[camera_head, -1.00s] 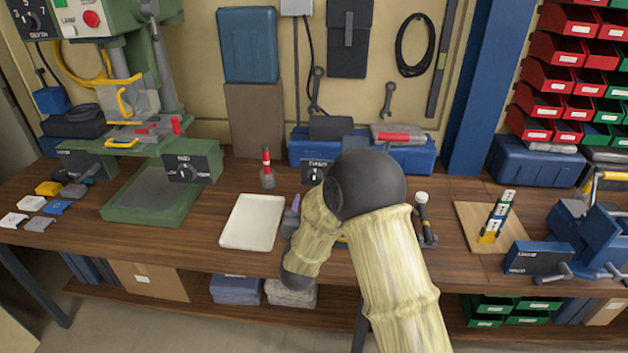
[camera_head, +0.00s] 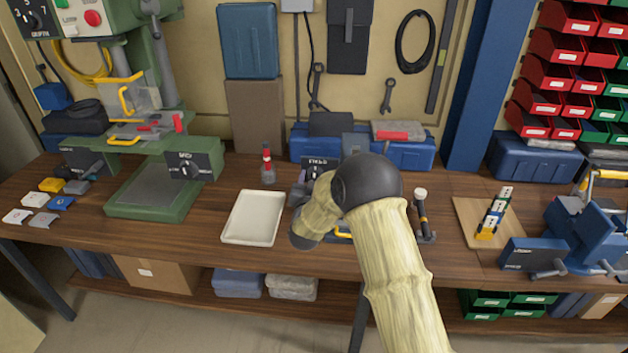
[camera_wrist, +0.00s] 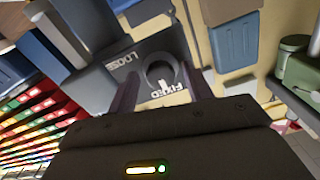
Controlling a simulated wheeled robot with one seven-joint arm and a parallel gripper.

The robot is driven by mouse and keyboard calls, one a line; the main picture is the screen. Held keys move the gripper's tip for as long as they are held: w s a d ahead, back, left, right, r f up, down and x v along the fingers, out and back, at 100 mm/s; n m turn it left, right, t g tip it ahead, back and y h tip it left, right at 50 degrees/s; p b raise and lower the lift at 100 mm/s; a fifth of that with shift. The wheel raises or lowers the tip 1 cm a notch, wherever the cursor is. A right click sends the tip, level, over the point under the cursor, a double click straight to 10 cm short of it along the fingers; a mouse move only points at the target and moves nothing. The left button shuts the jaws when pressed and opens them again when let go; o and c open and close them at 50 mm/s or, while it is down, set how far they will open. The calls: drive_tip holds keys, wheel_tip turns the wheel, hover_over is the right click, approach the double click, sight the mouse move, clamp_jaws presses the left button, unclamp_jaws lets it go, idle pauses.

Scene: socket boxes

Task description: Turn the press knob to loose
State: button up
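A dark knob (camera_wrist: 158,70) on a grey panel (camera_wrist: 130,45) fills the middle of the wrist view. The panel carries the words LOOSE and FIXED, upside down there, and the knob's white mark lies on the FIXED side. In the head view this panel (camera_head: 314,161) reads FIXED and is partly hidden by my arm. My gripper (camera_wrist: 161,85) is open, with one finger on each side of the knob in the wrist view; contact cannot be told. In the head view my gripper (camera_head: 298,198) is partly hidden. A green press (camera_head: 150,207) stands at left with a MID knob (camera_head: 187,166).
A white tray (camera_head: 253,218) lies left of my gripper, and a red-capped bottle (camera_head: 267,165) stands behind it. A hammer (camera_head: 422,213) stands to the right of my arm. A blue vise (camera_head: 580,232) and a wooden board (camera_head: 470,222) are further right. Blue cases (camera_head: 405,152) stand behind.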

drive_tip(key=c, duration=0.9)
drive_tip(key=shift+o, duration=0.2)
